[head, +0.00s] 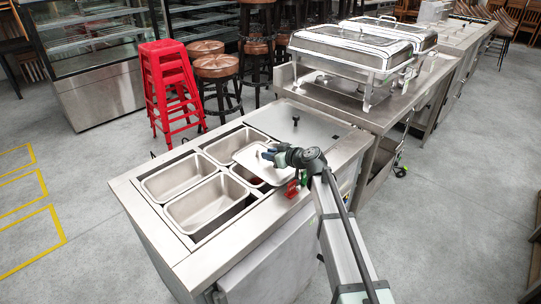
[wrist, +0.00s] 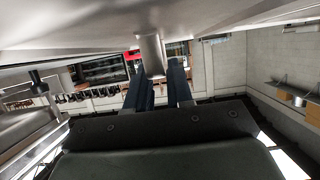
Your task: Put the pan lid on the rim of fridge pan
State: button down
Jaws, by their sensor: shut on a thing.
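The pan lid (head: 258,171) is a pale steel plate held over the right part of the prep counter's pan well, tilted in the picture. My gripper (head: 270,154) is shut on its knob. In the wrist view my gripper's dark fingers (wrist: 160,88) close around the pale knob (wrist: 151,52), and the lid (wrist: 80,20) fills the top. Several steel pans sit in the well: a left pan (head: 172,178), a front pan (head: 207,203) and a back pan (head: 233,143). The lid partly covers a pan (head: 243,176) at the right. Which one is the fridge pan, I cannot tell.
A flat steel cover (head: 310,133) with a black knob lies at the counter's back right. A small red object (head: 292,188) is by the right edge. Chafing dishes (head: 350,50) stand on the counter beyond. Red stools (head: 168,85) stand behind.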

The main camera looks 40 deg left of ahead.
jog(key=c, duration=1)
grip_release()
jog(key=shift+f, duration=0.1)
jog(key=v, duration=1.2)
